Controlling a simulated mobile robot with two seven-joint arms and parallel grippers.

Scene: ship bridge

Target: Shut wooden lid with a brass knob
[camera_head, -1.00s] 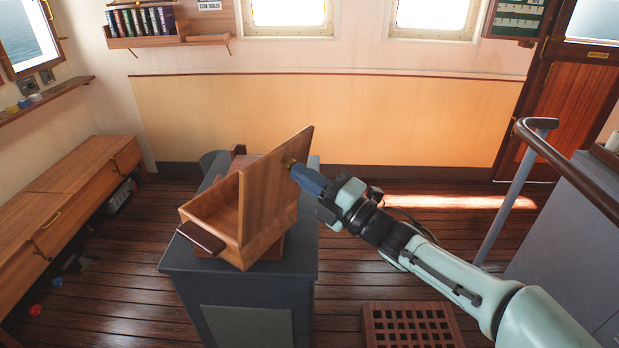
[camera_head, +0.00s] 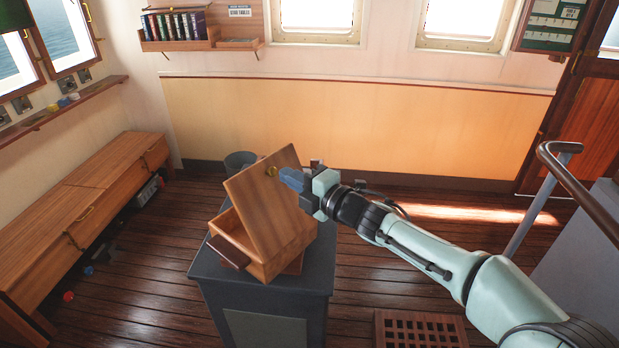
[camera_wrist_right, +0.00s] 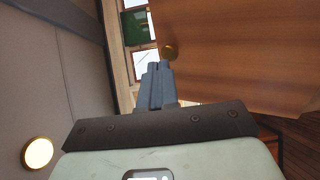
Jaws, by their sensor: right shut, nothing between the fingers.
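The wooden lid (camera_head: 268,203) stands tilted over its wooden box (camera_head: 266,268), partly open, with a gap showing at the box's left side. Its brass knob (camera_head: 272,171) is near the lid's upper edge. My right gripper (camera_head: 284,176) is shut and empty, its blue fingertips close beside the knob and the lid's upper right edge. In the right wrist view the shut fingers (camera_wrist_right: 156,75) point toward the knob (camera_wrist_right: 169,51) and the lid's face (camera_wrist_right: 235,50); whether they touch, I cannot tell. My left gripper is not in view.
The box stands on a dark grey pedestal (camera_head: 261,301). A dark wooden piece (camera_head: 229,251) juts at the box's front left. A bench (camera_head: 80,205) runs along the left wall, a handrail (camera_head: 545,200) stands at right, and a wooden grating (camera_head: 420,330) lies on the floor.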

